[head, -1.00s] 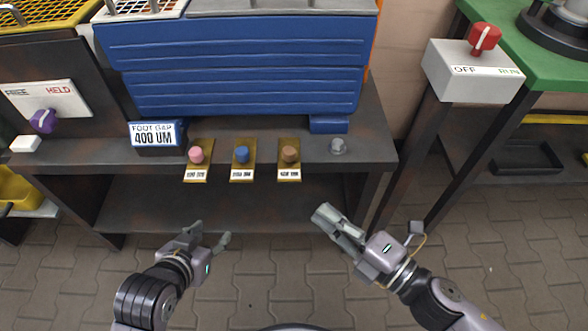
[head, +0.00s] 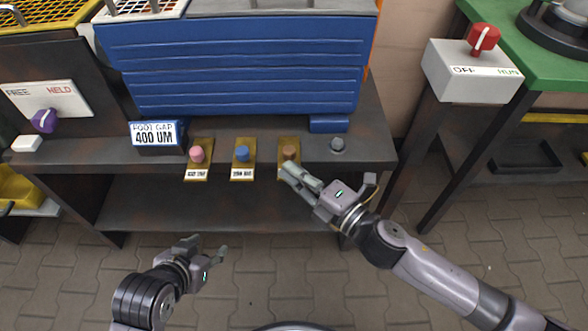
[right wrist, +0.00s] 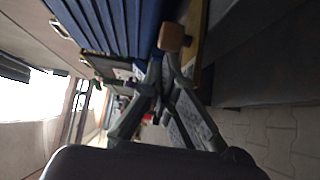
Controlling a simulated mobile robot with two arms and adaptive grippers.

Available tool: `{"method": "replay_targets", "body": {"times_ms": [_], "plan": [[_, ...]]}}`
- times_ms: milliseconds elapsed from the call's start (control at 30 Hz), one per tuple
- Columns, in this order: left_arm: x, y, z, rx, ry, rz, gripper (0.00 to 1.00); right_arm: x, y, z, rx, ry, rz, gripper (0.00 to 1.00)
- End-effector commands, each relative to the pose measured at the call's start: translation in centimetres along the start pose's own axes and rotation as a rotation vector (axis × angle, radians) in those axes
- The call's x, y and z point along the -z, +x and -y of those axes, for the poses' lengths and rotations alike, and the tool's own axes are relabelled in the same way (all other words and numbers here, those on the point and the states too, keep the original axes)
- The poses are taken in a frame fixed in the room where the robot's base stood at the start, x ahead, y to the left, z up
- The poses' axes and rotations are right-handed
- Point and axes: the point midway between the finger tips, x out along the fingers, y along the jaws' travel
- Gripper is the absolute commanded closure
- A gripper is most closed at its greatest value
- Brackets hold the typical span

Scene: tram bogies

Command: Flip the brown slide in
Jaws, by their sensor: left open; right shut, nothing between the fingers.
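The brown slide (head: 289,152) is a brown knob on a brass plate, the rightmost of three on the front of the dark bench. Its label is hidden behind my right gripper (head: 285,172), which is shut and empty, with its fingertips just below the knob. In the right wrist view the brown knob (right wrist: 172,37) stands just beyond the shut fingertips (right wrist: 165,60); I cannot tell whether they touch. My left gripper (head: 208,245) is open and empty, low over the floor in front of the bench.
A blue slide (head: 242,154) and a pink slide (head: 197,154) sit to the left of the brown one. A grey knob (head: 337,145) is to its right. A sign reading 400 UM (head: 155,134) stands at left. A blue ribbed box (head: 240,70) rises behind.

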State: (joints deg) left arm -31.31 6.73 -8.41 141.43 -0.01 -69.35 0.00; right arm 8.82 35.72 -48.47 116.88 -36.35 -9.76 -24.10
Motion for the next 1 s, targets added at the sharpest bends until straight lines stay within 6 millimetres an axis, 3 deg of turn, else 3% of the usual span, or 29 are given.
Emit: {"method": "replay_targets", "body": {"times_ms": [467,800,1000], "plan": [[0.2,-0.1,-0.1,-0.001,0.000,-0.004,0.56,-0.3,0.4,-0.1,-0.001,0.001,0.000,1.00],[-6.1,-2.6,0.8,0.016,-0.010,0.305,0.56,-2.9,2.9,-0.3,-0.002,0.000,0.001,1.00],[-7.9,-3.5,0.9,0.019,-0.012,0.391,0.56,-3.8,3.9,-0.2,-0.002,0.002,0.000,1.00]]}}
